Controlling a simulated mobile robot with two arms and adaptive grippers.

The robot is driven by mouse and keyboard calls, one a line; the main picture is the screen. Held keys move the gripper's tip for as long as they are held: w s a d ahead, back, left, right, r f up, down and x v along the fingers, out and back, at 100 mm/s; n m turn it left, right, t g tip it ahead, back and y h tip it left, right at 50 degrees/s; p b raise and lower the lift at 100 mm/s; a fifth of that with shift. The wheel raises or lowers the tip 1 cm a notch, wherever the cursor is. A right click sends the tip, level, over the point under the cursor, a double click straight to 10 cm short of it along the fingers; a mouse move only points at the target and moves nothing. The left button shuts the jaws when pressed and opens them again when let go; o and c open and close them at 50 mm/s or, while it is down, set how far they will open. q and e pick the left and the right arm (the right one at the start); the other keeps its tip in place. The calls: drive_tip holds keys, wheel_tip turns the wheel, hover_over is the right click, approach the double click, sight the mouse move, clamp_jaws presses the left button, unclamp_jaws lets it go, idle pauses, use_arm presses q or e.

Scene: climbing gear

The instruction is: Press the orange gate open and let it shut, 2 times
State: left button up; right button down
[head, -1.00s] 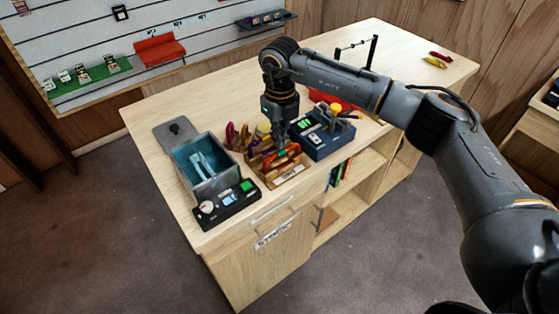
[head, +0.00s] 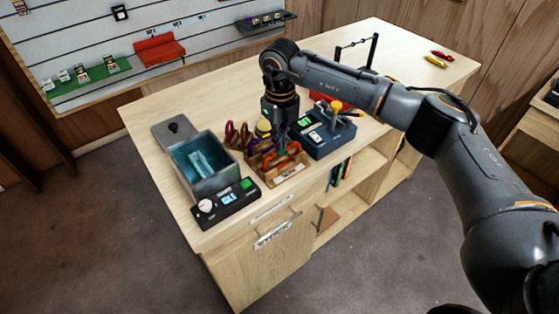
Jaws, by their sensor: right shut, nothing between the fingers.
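The orange piece (head: 284,161), which looks like the gate of a carabiner, lies in a small wooden tray (head: 292,181) on the wooden counter. My right gripper (head: 288,145) points down just above and behind it. It is shut with nothing held. The fingertips are small and dark here, so I cannot tell whether they touch the orange piece. Whether the gate stands open or shut is too small to see. My left gripper is not in view.
Left of the tray stand an open metal bath (head: 202,182) with bluish liquid and a control box (head: 229,204). A blue device (head: 324,139) stands close on the right. The counter's far right is mostly clear.

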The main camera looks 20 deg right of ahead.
drive_tip(key=shift+s+f+b, duration=0.1)
drive_tip(key=shift+f+b, duration=0.5)
drive_tip(key=shift+f, duration=0.3)
drive_tip(key=shift+r+p, duration=1.9)
drive_tip(key=shift+r, duration=1.75)
drive_tip(key=shift+f, duration=0.1)
